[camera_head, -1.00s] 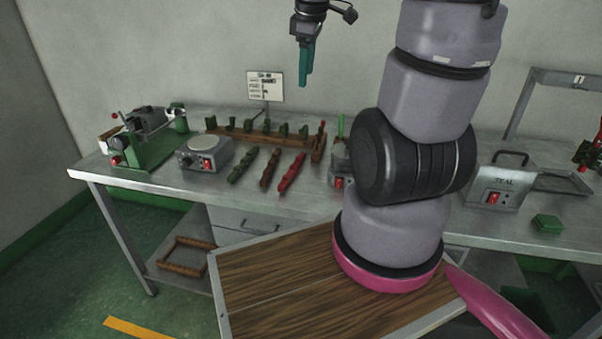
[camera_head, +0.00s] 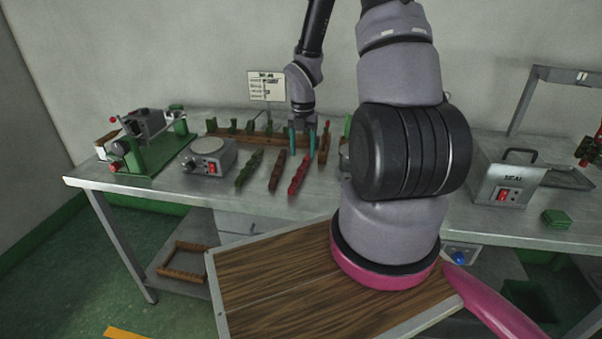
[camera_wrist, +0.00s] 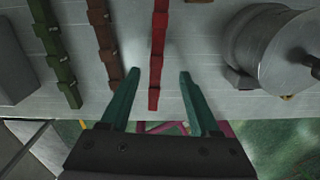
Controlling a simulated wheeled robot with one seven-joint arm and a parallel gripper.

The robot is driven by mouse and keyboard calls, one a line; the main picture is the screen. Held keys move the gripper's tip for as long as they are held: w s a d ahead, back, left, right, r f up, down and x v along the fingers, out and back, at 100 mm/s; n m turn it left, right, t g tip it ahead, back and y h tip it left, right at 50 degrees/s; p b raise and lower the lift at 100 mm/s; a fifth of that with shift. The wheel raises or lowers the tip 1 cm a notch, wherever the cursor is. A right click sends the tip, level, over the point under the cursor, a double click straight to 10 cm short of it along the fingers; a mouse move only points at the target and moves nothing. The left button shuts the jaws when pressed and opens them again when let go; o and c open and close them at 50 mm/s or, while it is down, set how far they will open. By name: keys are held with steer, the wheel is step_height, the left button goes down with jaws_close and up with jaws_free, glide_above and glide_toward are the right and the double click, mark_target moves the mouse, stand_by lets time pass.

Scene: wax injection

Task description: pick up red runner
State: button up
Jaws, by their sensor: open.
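The red runner (camera_head: 299,174) lies on the metal bench, the rightmost of three runners in a row. In the wrist view the red runner (camera_wrist: 158,50) runs up the picture, its near end between my open fingers, closer to the left one. My gripper (camera_head: 302,143) is open and points down over the far part of the red runner. It also shows in the wrist view (camera_wrist: 154,90) with two teal fingers and nothing held. Whether the fingers are level with the runner or above it I cannot tell.
A brown runner (camera_head: 277,170) and a green runner (camera_head: 249,168) lie to the left. A wooden rack (camera_head: 228,138) stands behind. A round grey device (camera_wrist: 275,45) is close on the right in the wrist view. A hot-plate-like box (camera_head: 208,157) stands further left.

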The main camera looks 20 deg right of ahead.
mark_target(301, 168)
steer(key=f, duration=0.6)
steer(key=shift+w+a, duration=0.2)
jaws_close()
